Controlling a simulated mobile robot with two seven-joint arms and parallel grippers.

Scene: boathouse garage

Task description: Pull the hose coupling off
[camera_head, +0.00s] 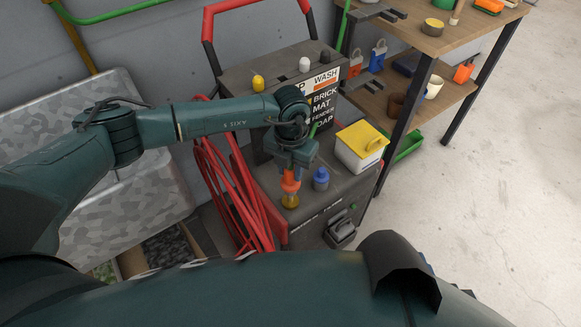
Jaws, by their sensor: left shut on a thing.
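An orange hose coupling (290,183) stands upright over a yellow, brass-like fitting (290,201) on the dark top of the wash cart (345,193). The coupling looks to be on the fitting, but I cannot tell how deeply they are joined. My left gripper (291,171) reaches down from above and is shut on the coupling. The gripper hides the coupling's upper part. My right gripper is not in view.
A blue-capped bottle (321,180) stands close right of the coupling. Beyond it is a white box with a yellow lid (361,146). A red hose (235,195) hangs at the cart's left. A wooden workbench (437,36) stands at the back right; the right floor is clear.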

